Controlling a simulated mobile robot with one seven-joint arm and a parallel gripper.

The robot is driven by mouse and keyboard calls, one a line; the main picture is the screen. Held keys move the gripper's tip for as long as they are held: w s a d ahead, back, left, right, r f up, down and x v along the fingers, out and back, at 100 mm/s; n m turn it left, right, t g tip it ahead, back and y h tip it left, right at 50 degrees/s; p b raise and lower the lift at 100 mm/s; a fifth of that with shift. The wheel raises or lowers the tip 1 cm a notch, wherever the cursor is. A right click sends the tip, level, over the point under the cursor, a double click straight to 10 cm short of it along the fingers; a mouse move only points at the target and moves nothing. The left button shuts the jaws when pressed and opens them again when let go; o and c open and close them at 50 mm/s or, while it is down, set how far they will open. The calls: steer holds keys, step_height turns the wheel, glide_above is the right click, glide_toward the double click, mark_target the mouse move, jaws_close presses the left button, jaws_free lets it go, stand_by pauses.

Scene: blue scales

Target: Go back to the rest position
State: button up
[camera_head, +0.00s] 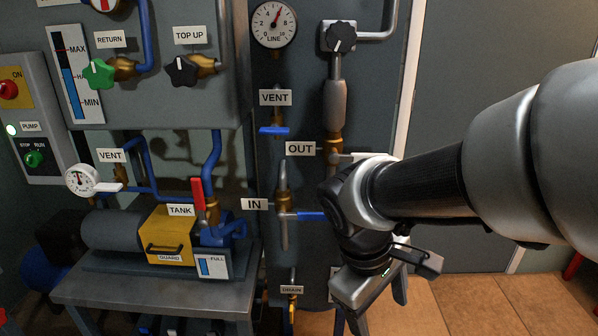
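My gripper (377,306) hangs at the lower middle right, pointing down in front of the panel and above the tiled floor. Its two fingers appear set apart with nothing between them; the nearer fingertip runs close to the bottom edge of the picture. My arm comes in from the right and bends down at the wrist. It hides part of the panel to the right of the OUT label (301,149) and the right end of the blue IN valve handle (309,215). I cannot tell how far the gripper is from the panel.
Left of my gripper are the IN pipe (283,190), the VENT valve (274,131) and the DRAIN fitting (291,291). A pump with a yellow guard (166,237) sits on a metal bench (165,290). A red TANK handle (198,194) stands upright. Tiled floor (480,305) is open at lower right.

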steer(key=s+r+m+t+y+p, duration=0.1)
steer(key=r+m+p, duration=0.3)
steer(key=r+p, duration=0.7)
steer(key=s+r+m+t+y+p, duration=0.2)
steer(key=r+p, duration=1)
steer(key=r, duration=0.9)
steer(key=shift+s+d+r+m+t, duration=0.2)
steer(key=shift+s+m+t, duration=0.15)
steer(key=shift+m+t, duration=0.65)
